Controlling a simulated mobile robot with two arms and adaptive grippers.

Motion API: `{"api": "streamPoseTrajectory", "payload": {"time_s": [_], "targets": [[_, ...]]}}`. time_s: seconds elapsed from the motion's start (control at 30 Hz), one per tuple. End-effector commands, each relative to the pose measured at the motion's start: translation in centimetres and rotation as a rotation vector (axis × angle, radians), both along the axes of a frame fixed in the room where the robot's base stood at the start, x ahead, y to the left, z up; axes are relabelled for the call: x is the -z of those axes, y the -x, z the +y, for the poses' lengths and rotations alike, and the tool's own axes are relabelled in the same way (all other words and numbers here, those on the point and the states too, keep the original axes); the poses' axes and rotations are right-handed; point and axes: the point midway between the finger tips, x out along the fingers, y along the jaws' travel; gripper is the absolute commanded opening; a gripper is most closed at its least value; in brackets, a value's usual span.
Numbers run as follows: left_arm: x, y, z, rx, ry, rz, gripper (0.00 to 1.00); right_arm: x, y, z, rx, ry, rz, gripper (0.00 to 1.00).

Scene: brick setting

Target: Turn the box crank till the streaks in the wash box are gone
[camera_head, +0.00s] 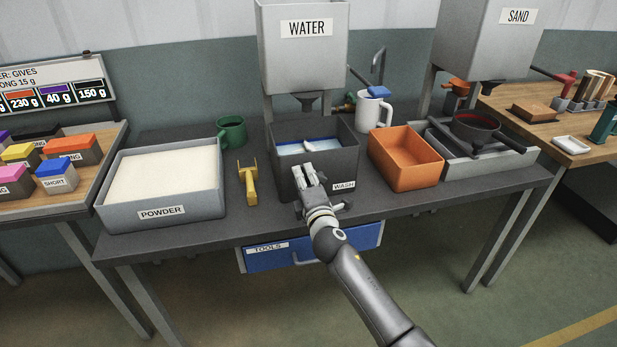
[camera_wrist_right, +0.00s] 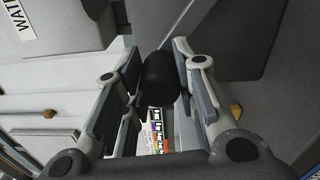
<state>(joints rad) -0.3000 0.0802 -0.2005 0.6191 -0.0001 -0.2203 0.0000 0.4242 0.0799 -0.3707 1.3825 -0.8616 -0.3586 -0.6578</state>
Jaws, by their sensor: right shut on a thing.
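The dark grey wash box (camera_head: 340,168), labelled WASH, stands mid-table under the water tank. Pale liquid (camera_head: 292,148) with a blue band behind it and a small whitish piece shows inside; I cannot make out separate streaks clearly. My right gripper (camera_head: 309,178) is at the front of the box, its arm coming from the lower right. In the right wrist view, the gripper (camera_wrist_right: 158,85) is shut on a black rounded crank knob (camera_wrist_right: 160,78) between its fingers. The rest of the crank is hidden in the head view. My left gripper is not in view.
The powder tray (camera_head: 212,204), a yellow tool (camera_head: 250,182) and a green mug (camera_head: 231,131) are left of the box. An orange bin (camera_head: 405,175) and a grey tray with a dark pan (camera_head: 475,131) are right. A white jug (camera_head: 373,110) stands behind. A blue tools drawer (camera_head: 345,240) hangs below.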

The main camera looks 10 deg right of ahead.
Motion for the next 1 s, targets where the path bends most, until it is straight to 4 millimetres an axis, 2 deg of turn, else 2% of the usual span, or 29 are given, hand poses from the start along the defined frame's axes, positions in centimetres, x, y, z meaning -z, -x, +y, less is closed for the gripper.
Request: {"api": "streamPoseTrajectory", "payload": {"time_s": [0.63, 0.67, 0.7, 0.83, 1.0], "targets": [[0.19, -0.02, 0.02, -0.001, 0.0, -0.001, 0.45, 0.41, 0.06, 0.49, -0.006, 0.05, -0.001, 0.0], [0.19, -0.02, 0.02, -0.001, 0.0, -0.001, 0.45, 0.42, 0.06, 0.48, -0.006, 0.05, -0.001, 0.28], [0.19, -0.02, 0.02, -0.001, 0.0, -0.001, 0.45, 0.42, 0.06, 0.48, -0.006, 0.05, -0.001, 0.33], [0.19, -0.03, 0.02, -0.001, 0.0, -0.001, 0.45, 0.41, 0.05, 0.41, -0.003, 0.05, 0.0, 0.5], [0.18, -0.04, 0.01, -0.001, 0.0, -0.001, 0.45, 0.4, 0.04, 0.32, -0.002, 0.051, 0.0, 0.5]]}}
